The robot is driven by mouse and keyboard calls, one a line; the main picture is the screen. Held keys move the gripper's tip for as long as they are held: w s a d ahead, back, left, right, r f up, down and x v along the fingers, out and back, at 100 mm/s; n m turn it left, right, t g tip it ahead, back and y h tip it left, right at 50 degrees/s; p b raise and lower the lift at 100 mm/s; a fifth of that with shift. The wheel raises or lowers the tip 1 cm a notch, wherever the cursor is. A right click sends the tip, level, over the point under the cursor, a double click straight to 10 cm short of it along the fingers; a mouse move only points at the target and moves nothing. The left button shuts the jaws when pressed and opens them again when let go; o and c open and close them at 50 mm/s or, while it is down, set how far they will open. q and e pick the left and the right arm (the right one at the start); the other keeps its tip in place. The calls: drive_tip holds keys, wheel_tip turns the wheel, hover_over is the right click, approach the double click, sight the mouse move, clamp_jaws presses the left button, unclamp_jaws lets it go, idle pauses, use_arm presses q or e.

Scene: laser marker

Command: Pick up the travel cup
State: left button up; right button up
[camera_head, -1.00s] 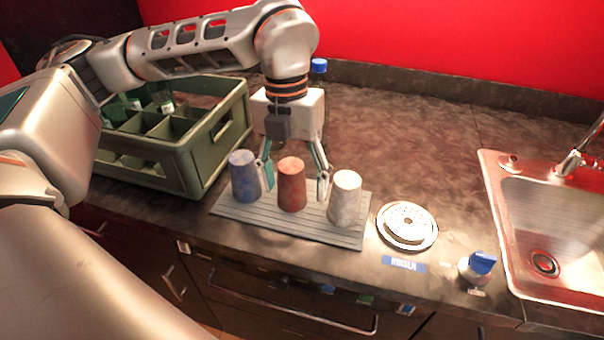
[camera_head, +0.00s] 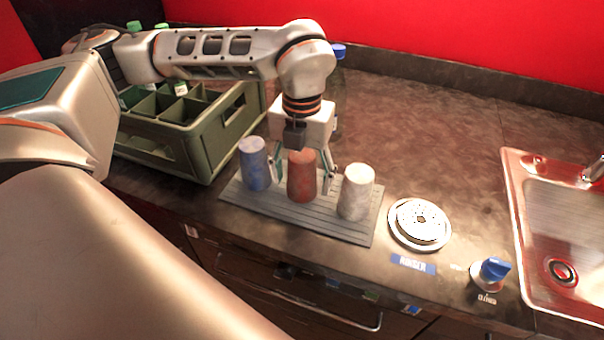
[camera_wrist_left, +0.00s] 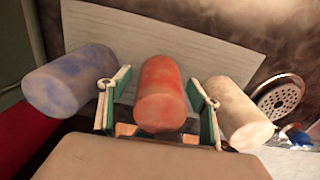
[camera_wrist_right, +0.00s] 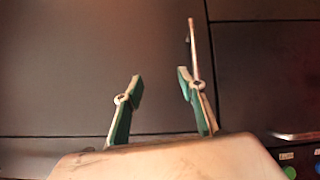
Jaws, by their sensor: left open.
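Three tapered cups stand on a grey ridged mat (camera_head: 335,228): a blue one (camera_head: 254,165), a red one (camera_head: 301,180) and a white one (camera_head: 356,192). Which of them is the travel cup, I cannot tell. My left gripper (camera_head: 304,172) is open, with its fingers on either side of the red cup. In the left wrist view the red cup (camera_wrist_left: 162,95) lies between the two fingers, with visible gaps. The blue cup (camera_wrist_left: 70,80) and white cup (camera_wrist_left: 238,112) are just outside the fingers. My right gripper (camera_wrist_right: 158,88) is open and empty, facing dark cabinet fronts.
A green bottle crate (camera_head: 195,140) stands left of the mat. A round rinser (camera_head: 420,223) and a blue-topped knob (camera_head: 491,271) are to the right, then a steel sink (camera_head: 565,215). A blue-capped bottle (camera_head: 339,52) is behind my left gripper. The counter behind the rinser is clear.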

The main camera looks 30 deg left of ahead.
use_arm(q)
drive_tip(key=c, duration=1.3)
wheel_tip(320, 180, up, 20)
drive_tip(key=p, duration=0.1)
